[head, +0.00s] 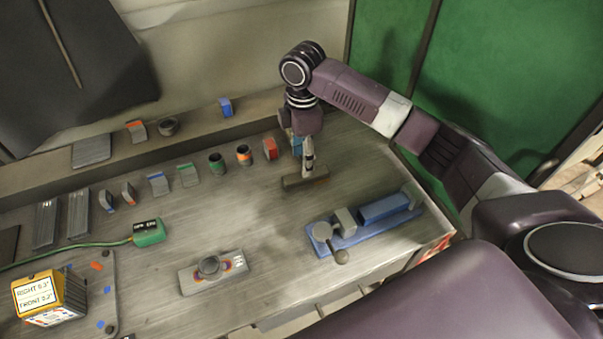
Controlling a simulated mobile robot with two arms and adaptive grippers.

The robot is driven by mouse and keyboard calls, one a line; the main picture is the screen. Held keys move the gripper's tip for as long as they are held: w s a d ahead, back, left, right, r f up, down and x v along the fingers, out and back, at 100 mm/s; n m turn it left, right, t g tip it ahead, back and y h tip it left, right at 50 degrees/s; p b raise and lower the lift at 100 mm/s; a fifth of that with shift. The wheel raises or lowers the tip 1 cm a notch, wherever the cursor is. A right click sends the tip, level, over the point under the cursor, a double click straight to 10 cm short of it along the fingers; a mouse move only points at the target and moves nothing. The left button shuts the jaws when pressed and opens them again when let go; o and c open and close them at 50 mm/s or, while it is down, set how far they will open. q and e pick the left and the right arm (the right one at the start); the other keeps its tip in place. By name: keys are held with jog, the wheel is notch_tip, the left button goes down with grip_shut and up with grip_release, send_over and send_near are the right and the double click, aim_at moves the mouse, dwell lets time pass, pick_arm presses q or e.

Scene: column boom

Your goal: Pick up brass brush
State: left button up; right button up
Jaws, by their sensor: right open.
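What looks like the brass brush (293,184) is a small dark brown bar lying on the grey workbench (240,215), right of the middle of its back part. My right gripper (309,170) points down at it from above, with its fingertips at or just over the bar. The gripper is open. I cannot tell whether the fingers touch the brush or stand around it, as they hide part of it. My left gripper is not in view.
A blue vise-like fixture (375,215) stands right and nearer. A grey plate with a knob (212,272) and a green connector (148,232) lie left. The bench middle is clear.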

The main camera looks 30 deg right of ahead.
aim_at(306, 179)
jog(key=shift+w+d+r, duration=0.1)
jog(key=shift+w+d, duration=0.05)
jog(key=shift+d, duration=0.1)
jog(key=shift+s+f+p, duration=0.15)
jog(key=shift+f+p, duration=0.15)
jog(key=shift+f, duration=0.25)
jog(key=shift+s+f+p, duration=0.15)
jog(key=shift+f+p, duration=0.1)
jog(key=shift+f, duration=0.3)
jog(key=f, duration=0.1)
jog(key=f+p, duration=0.1)
jog(key=f, duration=0.1)
jog(key=f+p, duration=0.1)
jog(key=shift+d+f, duration=0.25)
jog(key=shift+d, duration=0.1)
jog(key=shift+f, duration=0.25)
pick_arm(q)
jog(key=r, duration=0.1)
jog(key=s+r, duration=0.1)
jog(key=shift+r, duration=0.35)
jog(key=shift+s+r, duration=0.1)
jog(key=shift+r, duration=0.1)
pick_arm(e)
jog(key=shift+f, duration=0.3)
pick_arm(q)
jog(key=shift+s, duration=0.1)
pick_arm(e)
grip_shut()
